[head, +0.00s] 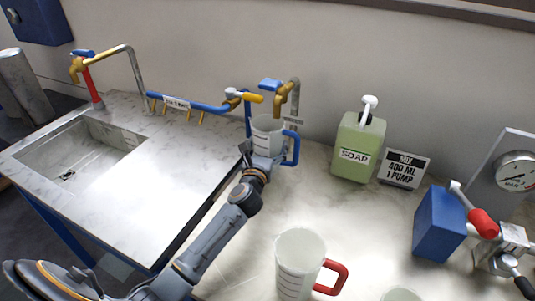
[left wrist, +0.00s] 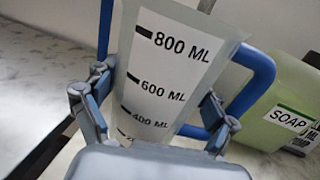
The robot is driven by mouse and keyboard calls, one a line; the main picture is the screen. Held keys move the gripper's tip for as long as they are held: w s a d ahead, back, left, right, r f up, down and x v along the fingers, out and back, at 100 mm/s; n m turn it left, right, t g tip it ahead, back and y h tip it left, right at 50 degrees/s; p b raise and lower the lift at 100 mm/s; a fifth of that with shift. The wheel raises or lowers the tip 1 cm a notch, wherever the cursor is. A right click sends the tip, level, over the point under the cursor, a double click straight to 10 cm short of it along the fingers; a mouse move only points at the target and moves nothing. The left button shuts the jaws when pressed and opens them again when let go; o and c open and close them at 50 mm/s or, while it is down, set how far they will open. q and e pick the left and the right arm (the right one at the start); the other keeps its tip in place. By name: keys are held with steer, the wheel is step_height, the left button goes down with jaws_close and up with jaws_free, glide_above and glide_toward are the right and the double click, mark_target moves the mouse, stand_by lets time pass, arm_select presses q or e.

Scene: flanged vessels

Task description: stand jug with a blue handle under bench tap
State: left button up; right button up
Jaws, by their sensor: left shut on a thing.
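The clear jug with a blue handle (head: 268,133) is upright at the back of the bench, its handle to the right. Its 800, 600 and 400 ML marks show in the left wrist view (left wrist: 170,65). My left gripper (head: 260,163) is shut on the jug's lower body, with a finger on each side (left wrist: 155,115). The bench tap (head: 282,95), with a brass spout and blue and yellow parts, is just above and behind the jug's mouth. I cannot tell whether the jug's base touches the bench. My right gripper is out of view.
A green soap bottle (head: 359,146) and a sign (head: 403,170) stand right of the jug. A red-handled jug (head: 300,262) is in front. A blue box (head: 438,222) and a gauge (head: 515,172) are at the right. A sink (head: 80,155) is at the left.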

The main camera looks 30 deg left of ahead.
arm_select(q)
steer(key=shift+s+f+b, duration=0.1)
steer(key=shift+f+b, duration=0.25)
steer(key=shift+f, duration=1.35)
steer(key=shift+f, duration=0.2)
steer(key=o, duration=1.1)
steer(key=shift+c, duration=0.2)
steer(key=shift+r, duration=0.15)
steer(key=shift+s+d, duration=0.1)
steer(key=shift+s, duration=0.05)
steer(key=v, duration=1.1)
steer(key=shift+s+d, duration=0.1)
steer(key=shift+s, duration=0.25)
